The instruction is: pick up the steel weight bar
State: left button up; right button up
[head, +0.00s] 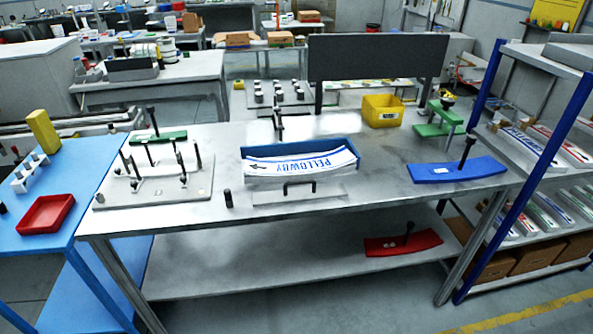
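A flat grey metal bar (325,193) with a dark arched handle lies on the steel workbench (370,192); it looks like the steel weight bar. It is just in front of a blue label magazine (335,146). The magazine holds a stack of curved white and blue labels (300,165) printed "PELLOWBY". Nothing is seen lying on top of the labels. Neither of my grippers is in the head view.
A fixture plate with pegs (150,192) stands left of the magazine, with a small black cylinder (228,198) nearby. A blue curved plate with a black post (455,171) lies at the right. A blue-framed rack (490,95) borders the right side.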

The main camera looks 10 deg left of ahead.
aim_at(334, 190)
jog(key=u, duration=0.25)
jog(key=i+l+u, duration=0.25)
jog(key=l+u, duration=0.55)
jog(key=l, duration=0.25)
jog(key=i, duration=0.05)
